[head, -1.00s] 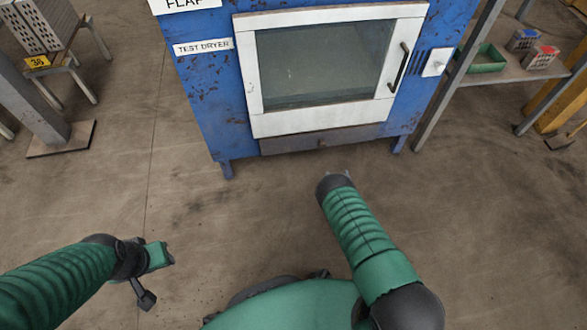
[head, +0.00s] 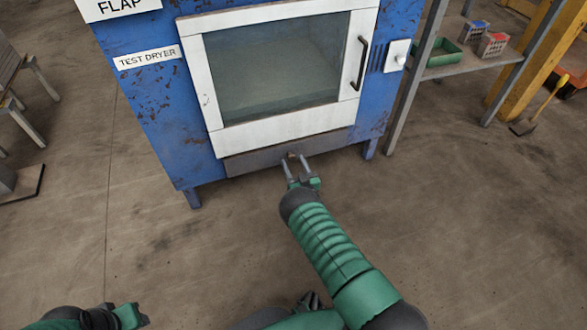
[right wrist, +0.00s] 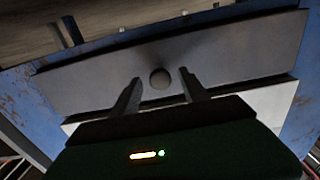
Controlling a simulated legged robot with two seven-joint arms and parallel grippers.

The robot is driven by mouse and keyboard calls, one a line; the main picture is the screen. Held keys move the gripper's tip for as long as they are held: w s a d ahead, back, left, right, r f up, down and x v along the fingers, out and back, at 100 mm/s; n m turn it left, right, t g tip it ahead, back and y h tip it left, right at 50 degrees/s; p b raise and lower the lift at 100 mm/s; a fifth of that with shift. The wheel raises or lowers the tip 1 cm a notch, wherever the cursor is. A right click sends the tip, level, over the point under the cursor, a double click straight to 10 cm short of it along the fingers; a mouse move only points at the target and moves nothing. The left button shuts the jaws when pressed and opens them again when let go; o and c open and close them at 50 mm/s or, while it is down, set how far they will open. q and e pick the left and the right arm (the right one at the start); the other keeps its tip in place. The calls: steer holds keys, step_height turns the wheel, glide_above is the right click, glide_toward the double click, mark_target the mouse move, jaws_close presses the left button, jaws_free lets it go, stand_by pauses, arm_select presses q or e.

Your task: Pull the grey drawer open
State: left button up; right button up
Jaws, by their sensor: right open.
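The grey drawer (head: 247,162) is a low, wide front beneath the white-framed door of the blue dryer, and it looks shut. In the right wrist view its grey front (right wrist: 225,60) carries a small round knob (right wrist: 160,78). My right gripper (head: 294,160) is open at the drawer front. In the right wrist view its two fingers (right wrist: 158,90) lie on either side of the knob, with gaps left and right. Whether they reach past the knob in depth I cannot tell. My left gripper (head: 135,317) is low at the bottom left, far from the drawer, partly cut off.
The dryer's glass door (head: 275,72) with a black handle (head: 360,63) is above the drawer. A shelf (head: 470,66) with a green tray (head: 437,54) and small boxes stands to the right. The floor (head: 440,220) before the dryer is clear.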

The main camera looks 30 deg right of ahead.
steer(key=shift+w, duration=0.2)
jaws_close()
stand_by(1.3)
